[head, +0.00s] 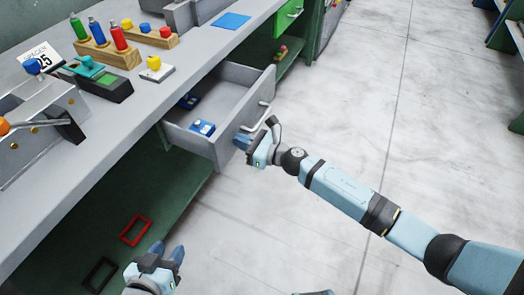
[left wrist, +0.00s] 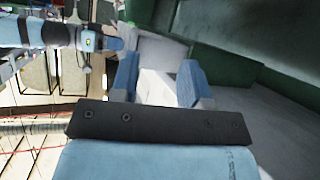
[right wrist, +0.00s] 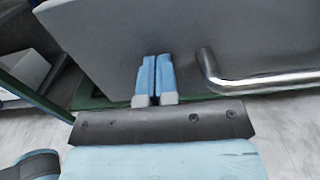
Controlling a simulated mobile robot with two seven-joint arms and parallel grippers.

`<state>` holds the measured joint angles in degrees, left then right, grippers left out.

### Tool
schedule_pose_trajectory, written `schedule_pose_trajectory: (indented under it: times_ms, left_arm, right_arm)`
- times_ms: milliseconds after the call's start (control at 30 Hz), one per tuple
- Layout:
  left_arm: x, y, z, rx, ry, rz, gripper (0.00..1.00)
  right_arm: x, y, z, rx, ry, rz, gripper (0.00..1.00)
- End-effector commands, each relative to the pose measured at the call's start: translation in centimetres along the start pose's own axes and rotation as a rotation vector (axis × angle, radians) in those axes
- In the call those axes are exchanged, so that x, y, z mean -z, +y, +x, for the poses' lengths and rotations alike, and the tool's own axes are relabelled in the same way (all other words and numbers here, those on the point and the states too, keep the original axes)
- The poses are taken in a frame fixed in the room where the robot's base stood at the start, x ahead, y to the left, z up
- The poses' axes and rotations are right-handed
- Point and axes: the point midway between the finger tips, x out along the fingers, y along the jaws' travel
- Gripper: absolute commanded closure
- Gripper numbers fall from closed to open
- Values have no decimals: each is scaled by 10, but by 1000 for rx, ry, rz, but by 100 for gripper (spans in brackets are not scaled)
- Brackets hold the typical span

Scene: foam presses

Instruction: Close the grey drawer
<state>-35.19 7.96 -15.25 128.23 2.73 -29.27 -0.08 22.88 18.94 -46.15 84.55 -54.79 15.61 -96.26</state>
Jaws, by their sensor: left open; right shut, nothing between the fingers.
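The grey drawer (head: 226,98) is pulled out from under the workbench in the head view, with its inside showing. Its metal handle (head: 262,117) is on the front. My right gripper (head: 241,141) is shut and empty at the drawer front, to the near side of the handle. In the right wrist view its fingertips (right wrist: 154,62) are together against the grey front panel (right wrist: 110,35), left of the handle (right wrist: 215,76); I cannot tell whether they touch it. My left gripper (head: 170,252) is open and empty, low beside the bench, and its fingers also show apart in the left wrist view (left wrist: 158,82).
Blue items (head: 202,128) lie in the drawer. The bench top (head: 190,65) carries screwdrivers in a wooden block (head: 108,50), a yellow knob piece and a grey press. A green drawer (head: 288,17) is further along. A red frame (head: 136,230) lies below. The floor at right is clear.

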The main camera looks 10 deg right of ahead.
Motion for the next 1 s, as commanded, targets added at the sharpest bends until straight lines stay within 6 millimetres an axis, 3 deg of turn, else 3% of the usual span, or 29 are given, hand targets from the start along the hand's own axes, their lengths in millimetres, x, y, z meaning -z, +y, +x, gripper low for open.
schedule_pose_trajectory:
  times_ms: [167, 500, 700, 1000]
  left_arm:
    - [-7, 2, 5, -10, 18, -8, 57]
    - [61, 28, 4, -109, 334, -31, 57]
    - [87, 40, -3, -156, 465, -49, 57]
    - [101, 46, -10, -185, 537, -61, 57]
  right_arm:
    - [3, 1, 53, -2, -4, -2, 100]
    - [4, 1, 132, -1, -1, -1, 100]
    - [3, 1, 160, -1, 0, -1, 100]
    - [0, 0, 175, 1, -1, 0, 100]
